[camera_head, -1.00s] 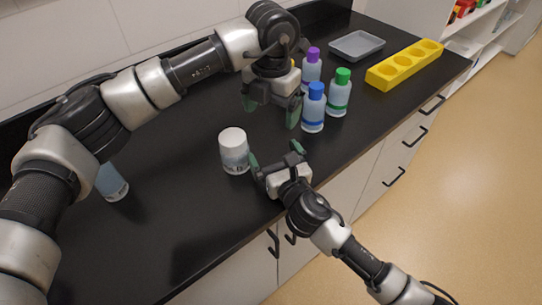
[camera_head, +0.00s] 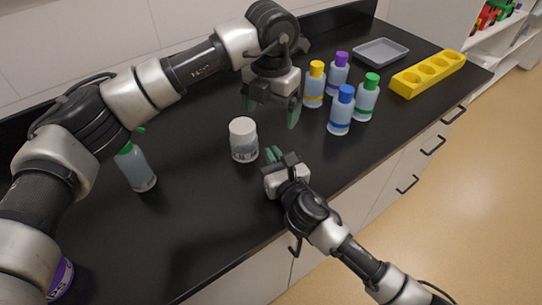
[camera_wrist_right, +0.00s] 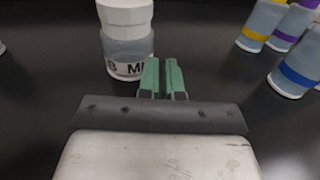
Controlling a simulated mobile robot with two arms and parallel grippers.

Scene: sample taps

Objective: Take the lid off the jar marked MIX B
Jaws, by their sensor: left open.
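The jar marked MIX B (camera_head: 244,150) stands upright on the black counter with its white lid (camera_head: 242,126) on. In the right wrist view its label (camera_wrist_right: 129,68) reads "B MI", the rest turned out of sight, and the lid (camera_wrist_right: 125,14) is cut off at the top. My right gripper (camera_head: 275,155) is shut and empty, low beside the jar on its right. Its green fingertips (camera_wrist_right: 163,75) are together; I cannot tell whether they touch the jar. My left gripper (camera_head: 271,108) is open and empty, above the counter, up and right of the jar.
Bottles with yellow (camera_head: 314,88), purple (camera_head: 337,75), blue (camera_head: 341,112) and green (camera_head: 366,100) caps stand right of my left gripper. Another bottle (camera_head: 137,168) stands at left, partly behind my left arm. A grey tray (camera_head: 381,52) and yellow rack (camera_head: 428,75) lie farther back.

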